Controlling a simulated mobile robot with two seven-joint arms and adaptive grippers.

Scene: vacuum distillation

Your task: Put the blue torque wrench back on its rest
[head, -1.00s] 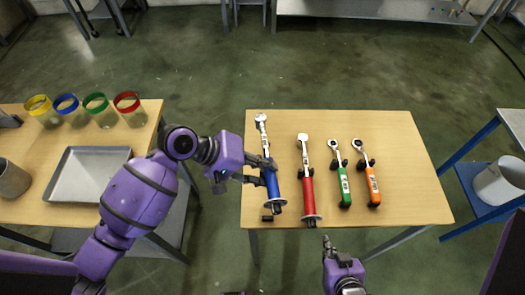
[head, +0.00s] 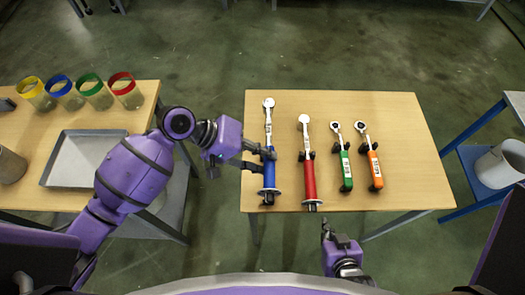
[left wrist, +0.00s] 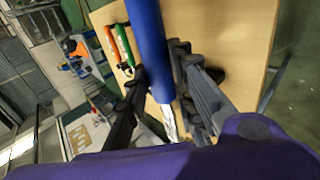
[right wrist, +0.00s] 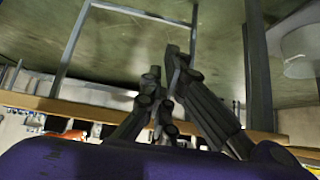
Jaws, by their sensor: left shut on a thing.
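The blue torque wrench (head: 269,170) is upright in the head view at the table's left side, its metal head towards the far edge and its blue handle near the front. My left gripper (head: 266,158) is shut on the blue handle from the left. In the left wrist view the handle (left wrist: 148,45) passes between the fingers (left wrist: 160,85). The wrench's rest is not clearly seen, and I cannot tell whether the wrench touches it. My right gripper (head: 326,228) is in front of the table, empty; its fingertips look close together in the right wrist view (right wrist: 162,75).
Red (head: 309,175), green (head: 346,172) and orange (head: 374,168) wrenches lie to the right on the wooden table (head: 412,150). The table's right part is clear. A left table holds a metal tray (head: 60,182) and several colour-rimmed jars (head: 98,98). A white bucket (head: 500,166) stands at right.

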